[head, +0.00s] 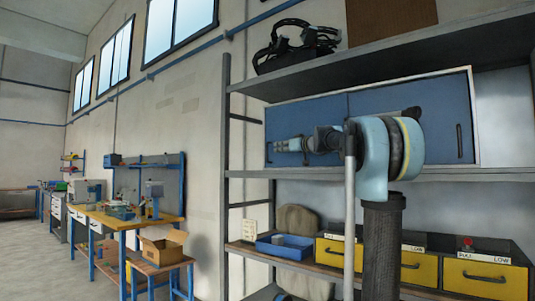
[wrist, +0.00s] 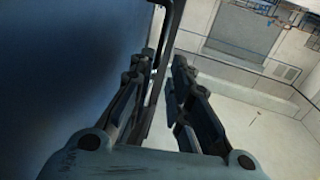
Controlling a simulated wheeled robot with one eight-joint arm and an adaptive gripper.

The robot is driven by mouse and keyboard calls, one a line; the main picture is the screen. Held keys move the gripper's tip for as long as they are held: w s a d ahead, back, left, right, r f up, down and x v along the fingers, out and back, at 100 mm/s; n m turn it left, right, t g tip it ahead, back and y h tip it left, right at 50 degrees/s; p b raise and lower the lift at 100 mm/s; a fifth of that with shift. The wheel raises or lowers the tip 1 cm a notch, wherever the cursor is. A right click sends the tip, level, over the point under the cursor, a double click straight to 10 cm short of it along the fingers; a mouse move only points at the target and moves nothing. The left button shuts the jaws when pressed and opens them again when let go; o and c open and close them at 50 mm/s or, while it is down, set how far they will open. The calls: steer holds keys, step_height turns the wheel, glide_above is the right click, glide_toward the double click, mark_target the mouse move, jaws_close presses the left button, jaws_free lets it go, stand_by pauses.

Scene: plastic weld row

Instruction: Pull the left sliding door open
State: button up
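The left sliding door (head: 310,116) is a blue panel in the wall cabinet on the shelf rack, and it looks closed. Its blue face fills the left of the wrist view (wrist: 60,60). My gripper (head: 283,146) is in front of the door's left part, fingers pointing left. In the wrist view my gripper (wrist: 160,68) is open, with a gap between its fingers. A dark upright bar, which looks like the door handle (wrist: 156,50), stands between the fingers, nearer the left one. I cannot tell whether it touches.
The right blue door (head: 430,120) has a dark handle (head: 459,141). A shelf (head: 400,80) is above the cabinet. Below are yellow drawers (head: 485,280) and a blue bin (head: 285,247). Open floor and workbenches (head: 120,218) lie to the left.

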glide_above(267, 161)
steer(key=shift+w, duration=0.35)
steer(key=shift+c, duration=0.4)
jaws_close()
